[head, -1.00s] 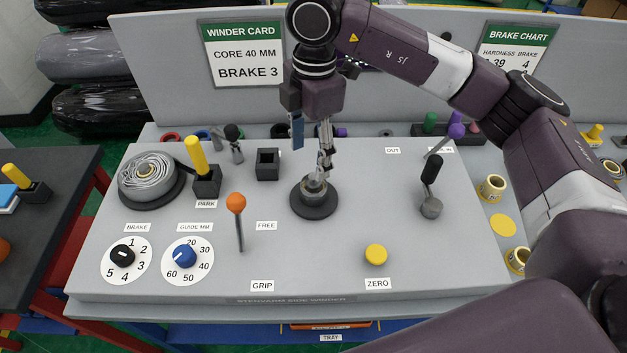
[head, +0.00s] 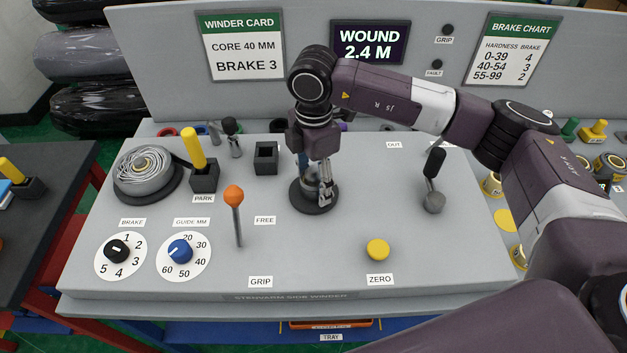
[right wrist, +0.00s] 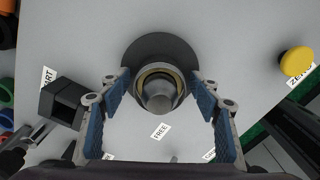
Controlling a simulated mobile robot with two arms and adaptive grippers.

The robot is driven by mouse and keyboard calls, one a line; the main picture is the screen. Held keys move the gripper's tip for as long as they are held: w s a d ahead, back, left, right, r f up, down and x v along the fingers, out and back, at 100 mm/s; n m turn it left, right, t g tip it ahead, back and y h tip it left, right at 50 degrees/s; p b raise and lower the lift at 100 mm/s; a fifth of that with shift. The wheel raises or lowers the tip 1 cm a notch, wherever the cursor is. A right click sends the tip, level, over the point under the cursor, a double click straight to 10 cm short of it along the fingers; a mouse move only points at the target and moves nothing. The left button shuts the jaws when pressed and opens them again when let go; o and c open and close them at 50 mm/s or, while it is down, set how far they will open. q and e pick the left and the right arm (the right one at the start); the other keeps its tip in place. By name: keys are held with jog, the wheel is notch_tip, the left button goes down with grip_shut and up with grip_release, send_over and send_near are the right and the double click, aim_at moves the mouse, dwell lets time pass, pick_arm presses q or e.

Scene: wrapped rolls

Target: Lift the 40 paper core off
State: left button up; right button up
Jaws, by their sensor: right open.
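The paper core, a ring with a yellowish band, sits around a grey tapered spindle on the dark round disc (head: 298,196). In the right wrist view the core (right wrist: 180,81) and the spindle tip (right wrist: 160,98) show clearly from above, on the disc (right wrist: 140,52). In the head view the core is mostly hidden by the fingers. My right gripper (head: 315,188) points down over the disc. In the right wrist view its blue-padded fingers (right wrist: 158,90) are open, one on each side of the core, with gaps visible. My left gripper is not in view.
An orange-knobbed lever (head: 234,196), the yellow ZERO button (head: 378,249) and a black-handled crank (head: 434,178) stand around the disc. A yellow handle in a black block (head: 204,178) and a coiled roll (head: 143,170) lie left.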

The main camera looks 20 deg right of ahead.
jog(key=shift+f, duration=0.1)
jog(key=shift+c, duration=0.3)
jog(key=c, duration=1.2)
jog(key=shift+w+r, duration=0.1)
jog(key=shift+r, duration=0.4)
notch_tip(320, 180, up, 19)
jog(key=b, duration=0.2)
jog(key=shift+b, duration=0.35)
jog(key=shift+r, duration=0.25)
